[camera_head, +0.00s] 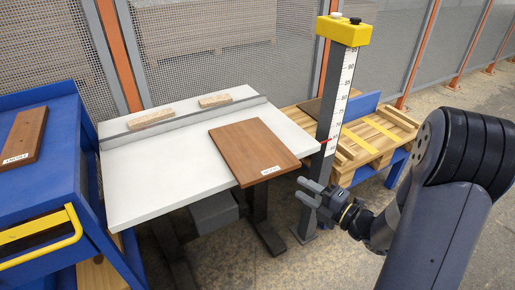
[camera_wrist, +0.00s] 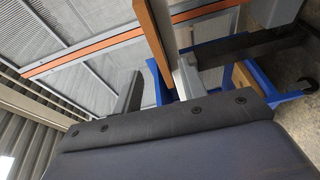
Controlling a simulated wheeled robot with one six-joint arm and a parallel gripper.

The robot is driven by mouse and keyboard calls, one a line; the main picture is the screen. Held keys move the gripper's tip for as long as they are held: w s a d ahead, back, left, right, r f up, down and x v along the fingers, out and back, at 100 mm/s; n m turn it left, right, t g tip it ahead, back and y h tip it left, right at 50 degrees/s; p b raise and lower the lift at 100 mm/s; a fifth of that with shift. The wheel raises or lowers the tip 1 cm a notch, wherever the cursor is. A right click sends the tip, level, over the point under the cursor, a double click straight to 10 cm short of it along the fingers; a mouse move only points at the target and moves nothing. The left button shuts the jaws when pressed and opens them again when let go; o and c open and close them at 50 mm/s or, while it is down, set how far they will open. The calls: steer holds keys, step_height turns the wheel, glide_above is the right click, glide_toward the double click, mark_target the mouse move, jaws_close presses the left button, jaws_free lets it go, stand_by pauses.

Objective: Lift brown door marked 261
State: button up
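A flat brown door (camera_head: 250,148) lies on the white table (camera_head: 160,180), its right end overhanging the table edge. It has a small white label whose number I cannot read. A second brown board (camera_head: 24,134), also labelled, lies on the blue cart at the left; its label is unreadable too. My gripper (camera_head: 302,190) is open, just off the overhanging right corner of the door. In the wrist view, the door shows edge-on as a brown strip (camera_wrist: 153,32), lined up with the gap between my open fingers (camera_wrist: 158,88), nearer the right one. Contact cannot be told.
A grey fence strip (camera_head: 190,121) and two small wood blocks (camera_head: 150,118) are at the table's back. A dark post (camera_head: 334,105) with a scale and yellow head stands behind my gripper. A wooden pallet (camera_head: 375,138) is behind it. The blue cart (camera_head: 70,150) stands left.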

mark_target(281, 172)
steer(key=x, duration=0.5)
steer(key=shift+a, duration=0.15)
steer(key=shift+w+d+r+b+x, duration=0.15)
steer(key=shift+b+x, duration=0.2)
steer(key=shift+x, duration=1.05)
steer(key=shift+w+d+r+b+x, duration=0.1)
steer(key=shift+b+x, duration=0.25)
steer(key=shift+x, duration=1.05)
steer(key=shift+r, duration=0.1)
jaws_close()
